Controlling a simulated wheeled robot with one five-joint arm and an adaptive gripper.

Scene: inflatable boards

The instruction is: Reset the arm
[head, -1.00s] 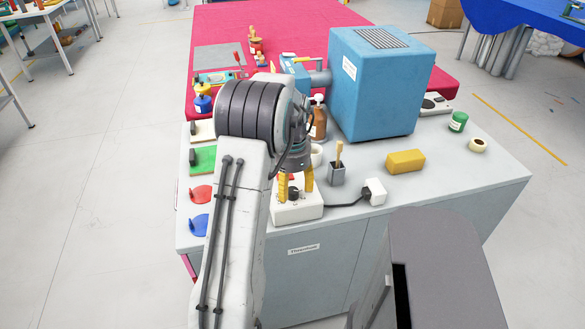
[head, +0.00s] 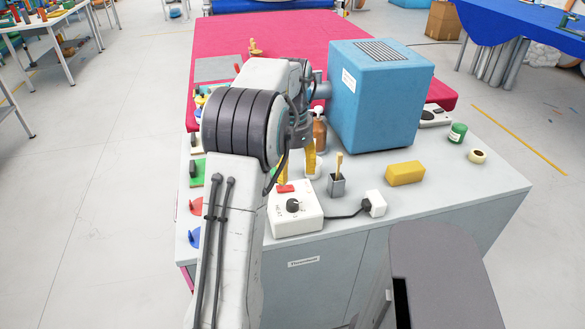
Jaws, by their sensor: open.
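My gripper (head: 295,172) is partly hidden behind my own arm; its yellow fingers show apart, with no object seen between them. It hangs above the back edge of a white control box (head: 297,217) that has a black knob (head: 293,206) and a red button (head: 285,188). Whether the fingers touch anything behind the box cannot be told. My arm rises at the left of the view and covers part of the grey worktop.
A blue machine (head: 385,95) stands behind to the right. A grey cup with a brush (head: 337,184), a white plug block (head: 375,203), a yellow sponge (head: 405,173), a green can (head: 457,133) and a tape roll (head: 478,155) are on the worktop (head: 450,195). Its front right is clear.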

